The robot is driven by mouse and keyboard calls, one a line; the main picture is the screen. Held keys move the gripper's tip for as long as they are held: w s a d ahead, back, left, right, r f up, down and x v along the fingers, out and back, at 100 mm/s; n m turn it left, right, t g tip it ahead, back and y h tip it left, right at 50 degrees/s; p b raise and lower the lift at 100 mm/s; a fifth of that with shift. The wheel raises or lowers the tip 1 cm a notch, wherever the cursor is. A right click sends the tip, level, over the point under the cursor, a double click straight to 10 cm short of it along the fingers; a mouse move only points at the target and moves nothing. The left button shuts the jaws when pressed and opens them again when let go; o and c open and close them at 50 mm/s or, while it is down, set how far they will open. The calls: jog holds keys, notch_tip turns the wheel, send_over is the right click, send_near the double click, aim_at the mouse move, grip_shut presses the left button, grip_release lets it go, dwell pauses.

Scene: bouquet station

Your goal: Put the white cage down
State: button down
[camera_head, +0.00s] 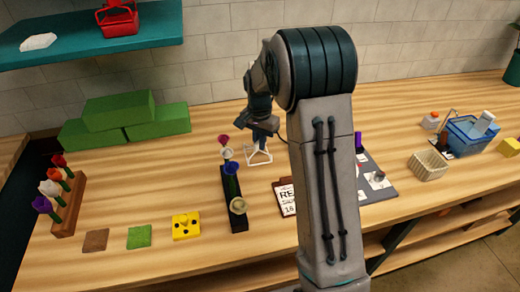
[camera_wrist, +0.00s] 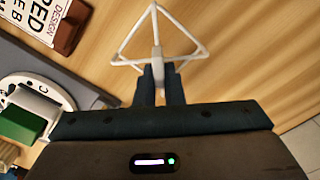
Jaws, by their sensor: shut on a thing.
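The white cage (camera_head: 259,157) is a small open frame of thin white bars. It is at or just above the wooden table, behind the black flower rack; I cannot tell whether it touches the wood. My gripper (camera_head: 261,137) is directly over it, pointing down. In the wrist view the cage (camera_wrist: 157,52) spreads out beyond my gripper (camera_wrist: 160,78), whose two dark fingers are shut on its central post. My arm hides part of the table to the right of the cage.
A black rack (camera_head: 233,205) with several flowers stands in front of the cage. Green blocks (camera_head: 118,110) lie to the left. Bare wood surrounds the cage.

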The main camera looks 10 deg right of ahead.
jog(key=shift+f, duration=1.75)
jog(key=shift+f, duration=0.15)
jog(key=c, duration=1.5)
grip_release()
jog(key=shift+c, duration=0.2)
